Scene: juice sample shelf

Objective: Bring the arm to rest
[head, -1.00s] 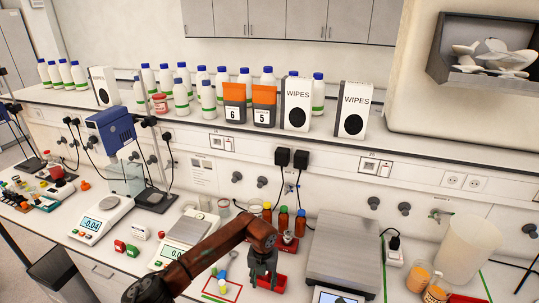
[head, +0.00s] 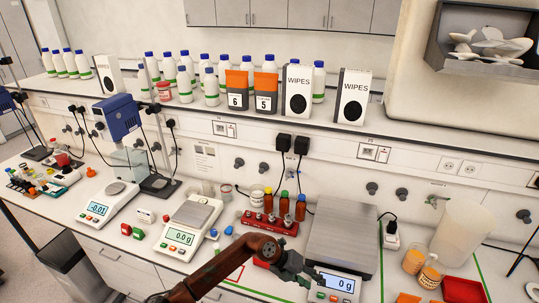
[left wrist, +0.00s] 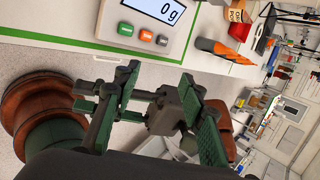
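My left arm (head: 215,272) comes in low from the left, brown with a dark gripper. My left gripper (head: 310,270) is near the bench front, beside the display of the large balance (head: 342,235). In the left wrist view my left gripper (left wrist: 160,115) has its two green-padded fingers well apart. I see no bench item held between them. The balance's 0 g display (left wrist: 160,10) is past the fingers at the top of that view.
A red rack (head: 270,222) with small vials stands behind the arm, near brown bottles (head: 284,204). A smaller balance (head: 190,228) reads 0.0 g to the left. Orange-filled beakers (head: 431,274) and a red tray (head: 462,290) are at right. White bottles and wipes boxes (head: 353,98) line the shelf.

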